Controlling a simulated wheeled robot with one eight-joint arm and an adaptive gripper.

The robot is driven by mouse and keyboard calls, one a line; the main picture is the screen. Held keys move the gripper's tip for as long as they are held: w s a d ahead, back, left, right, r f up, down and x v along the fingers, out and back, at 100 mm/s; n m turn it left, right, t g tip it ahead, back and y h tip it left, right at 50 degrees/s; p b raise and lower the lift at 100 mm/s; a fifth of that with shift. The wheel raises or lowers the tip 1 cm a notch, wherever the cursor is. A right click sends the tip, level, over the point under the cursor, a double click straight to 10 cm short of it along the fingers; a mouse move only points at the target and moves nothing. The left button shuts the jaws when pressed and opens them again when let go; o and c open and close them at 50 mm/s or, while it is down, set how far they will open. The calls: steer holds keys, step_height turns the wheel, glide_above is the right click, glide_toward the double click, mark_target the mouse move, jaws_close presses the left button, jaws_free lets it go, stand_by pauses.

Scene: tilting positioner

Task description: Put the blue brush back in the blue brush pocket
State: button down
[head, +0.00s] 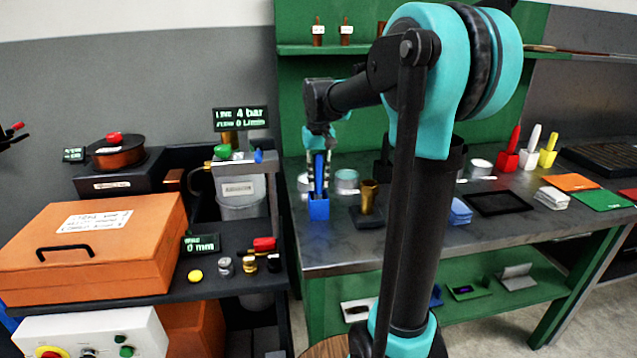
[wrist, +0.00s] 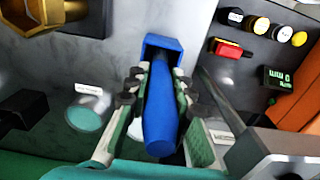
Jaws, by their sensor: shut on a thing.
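The blue brush (head: 319,173) stands roughly upright in my gripper (head: 319,168), with its lower end at the mouth of the blue brush pocket (head: 319,208). The pocket is a small blue block near the left end of the bench. In the wrist view the blue brush (wrist: 160,112) lies between the two fingers of my gripper (wrist: 155,100), which are shut on its handle. Its far end runs into the opening of the blue pocket (wrist: 176,44). How deep it sits is hidden.
A brass cup on a dark base (head: 368,198) and a teal-topped tin (head: 346,181) stand just right of the pocket. Red, white and yellow brushes (head: 530,148) stand in their pockets farther right.

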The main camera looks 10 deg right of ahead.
mark_target(319, 154)
steer(key=shift+f, duration=0.7)
steer(key=shift+f, duration=0.1)
steer(key=c, duration=1.3)
jaws_free()
step_height(319, 154, up, 12)
steer(key=shift+r, duration=0.15)
